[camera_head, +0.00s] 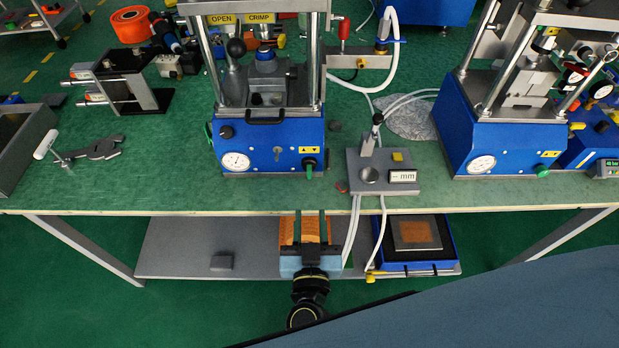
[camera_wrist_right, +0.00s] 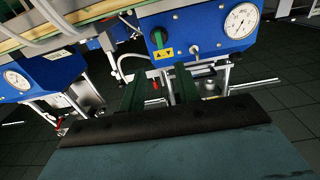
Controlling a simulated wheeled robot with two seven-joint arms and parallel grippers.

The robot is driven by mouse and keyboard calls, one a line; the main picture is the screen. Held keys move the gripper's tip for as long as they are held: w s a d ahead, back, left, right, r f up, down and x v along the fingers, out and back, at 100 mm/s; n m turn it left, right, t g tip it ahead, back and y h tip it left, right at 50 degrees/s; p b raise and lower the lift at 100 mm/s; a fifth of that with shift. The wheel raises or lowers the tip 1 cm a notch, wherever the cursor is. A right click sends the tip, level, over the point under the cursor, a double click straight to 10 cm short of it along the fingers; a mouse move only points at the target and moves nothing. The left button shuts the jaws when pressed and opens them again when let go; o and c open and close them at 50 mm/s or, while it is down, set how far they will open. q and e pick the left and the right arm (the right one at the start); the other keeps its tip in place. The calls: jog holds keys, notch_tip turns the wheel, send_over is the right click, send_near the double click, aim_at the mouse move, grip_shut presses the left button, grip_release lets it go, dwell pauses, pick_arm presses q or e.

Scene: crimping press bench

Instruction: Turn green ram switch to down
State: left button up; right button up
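The green ram switch (camera_head: 309,165) is on the right of the blue press's front panel, just under a yellow arrow label (camera_head: 309,150). Its set position is too small to tell. In the right wrist view the switch (camera_wrist_right: 158,40) shows small and dark next to the yellow label (camera_wrist_right: 165,53), with the picture turned over. My right gripper (camera_head: 311,216) is below the bench's front edge, under the switch and apart from it. My left gripper is not in view.
The blue press (camera_head: 270,140) has a gauge (camera_head: 236,162) left of the switch. A grey block with an mm display (camera_head: 402,176) stands right of the press, with white hoses. A second blue press (camera_head: 510,140) is farther right. The bench edge (camera_head: 180,212) lies above my gripper.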

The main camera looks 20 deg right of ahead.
aim_at(309, 174)
jog(key=b+x, duration=0.1)
jog(key=x, duration=1)
jog(key=shift+f, duration=0.1)
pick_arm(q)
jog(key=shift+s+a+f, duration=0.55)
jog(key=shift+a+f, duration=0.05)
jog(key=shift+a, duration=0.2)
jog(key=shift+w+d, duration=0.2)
pick_arm(e)
grip_shut()
